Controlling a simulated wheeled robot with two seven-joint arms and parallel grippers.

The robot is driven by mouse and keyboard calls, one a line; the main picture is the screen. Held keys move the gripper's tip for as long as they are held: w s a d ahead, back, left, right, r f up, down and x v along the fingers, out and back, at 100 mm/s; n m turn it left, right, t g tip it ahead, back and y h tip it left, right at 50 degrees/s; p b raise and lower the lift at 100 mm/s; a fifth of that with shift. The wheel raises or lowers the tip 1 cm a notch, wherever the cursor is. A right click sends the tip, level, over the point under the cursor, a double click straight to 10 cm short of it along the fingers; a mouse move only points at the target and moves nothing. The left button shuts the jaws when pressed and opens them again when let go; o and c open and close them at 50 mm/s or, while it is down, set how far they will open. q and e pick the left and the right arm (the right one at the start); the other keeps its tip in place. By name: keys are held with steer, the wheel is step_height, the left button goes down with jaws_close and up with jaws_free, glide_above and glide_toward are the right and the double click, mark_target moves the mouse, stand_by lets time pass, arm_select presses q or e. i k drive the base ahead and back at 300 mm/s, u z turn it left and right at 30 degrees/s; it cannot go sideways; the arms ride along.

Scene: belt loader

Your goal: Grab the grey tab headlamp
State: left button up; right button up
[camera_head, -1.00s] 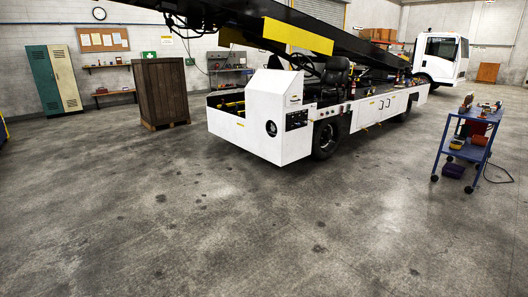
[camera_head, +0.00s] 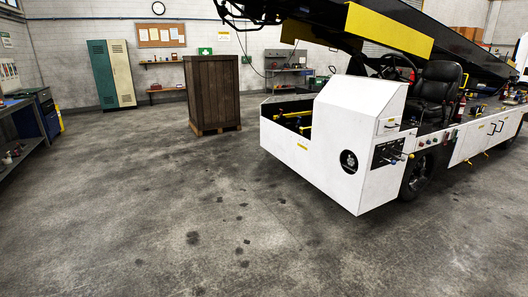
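The white belt loader (camera_head: 325,150) stands right of centre with its front corner toward me. A round dark headlamp (camera_head: 348,161) sits low on its white front panel. I cannot make out a grey tab at this distance. Other headlamps on the loader are not visible from here. Neither of my grippers is in view.
A dark wooden crate (camera_head: 213,92) stands on a pallet left of the loader. Lockers (camera_head: 111,74) stand at the back wall. A workbench (camera_head: 20,120) is at the left edge. The concrete floor (camera_head: 150,225) in front of me is clear.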

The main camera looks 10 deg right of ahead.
mark_target(352, 160)
steer(key=z, duration=0.2)
steer(key=i, duration=2.25)
steer(key=z, duration=0.5)
